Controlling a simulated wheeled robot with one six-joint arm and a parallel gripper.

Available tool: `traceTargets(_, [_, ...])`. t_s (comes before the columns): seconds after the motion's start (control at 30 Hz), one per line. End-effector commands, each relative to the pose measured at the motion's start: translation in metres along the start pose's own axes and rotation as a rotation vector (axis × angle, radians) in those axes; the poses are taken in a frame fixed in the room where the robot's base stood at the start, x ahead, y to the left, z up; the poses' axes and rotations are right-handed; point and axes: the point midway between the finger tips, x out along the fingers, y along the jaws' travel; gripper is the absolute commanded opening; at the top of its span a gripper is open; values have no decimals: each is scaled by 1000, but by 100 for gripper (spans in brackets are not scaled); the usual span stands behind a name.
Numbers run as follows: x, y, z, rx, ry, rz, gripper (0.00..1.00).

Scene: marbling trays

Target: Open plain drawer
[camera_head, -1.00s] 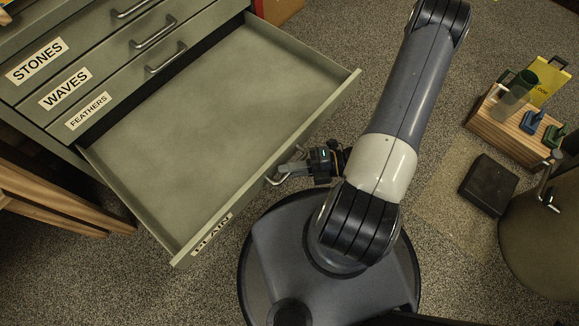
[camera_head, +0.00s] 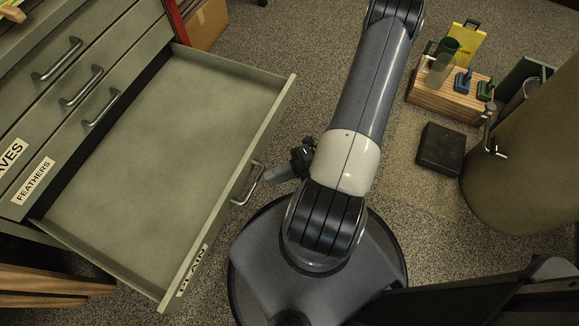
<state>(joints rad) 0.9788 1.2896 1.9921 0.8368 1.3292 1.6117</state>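The plain drawer (camera_head: 207,222) is pulled far out of the grey-green cabinet. It is empty inside, and its front label, partly readable as "PLAIN", faces the lower right. Its metal bar handle (camera_head: 250,185) is on the outside of the front. My gripper (camera_head: 268,178) is just right of the handle, with a small gap seeming to lie between them. The fingers are seen small and from above, so their opening is not clear.
The feathers drawer (camera_head: 60,160) and those above it are shut. A wooden block with tools (camera_head: 445,97), a dark box (camera_head: 440,148) and a large olive drum (camera_head: 520,170) stand at right. Wooden slats (camera_head: 50,283) are at lower left. Carpet lies between.

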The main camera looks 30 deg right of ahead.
Motion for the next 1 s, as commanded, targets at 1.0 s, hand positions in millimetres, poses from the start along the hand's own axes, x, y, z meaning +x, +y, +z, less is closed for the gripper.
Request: traceTargets(1.0, [-40,0,0,0,1,-1,22])
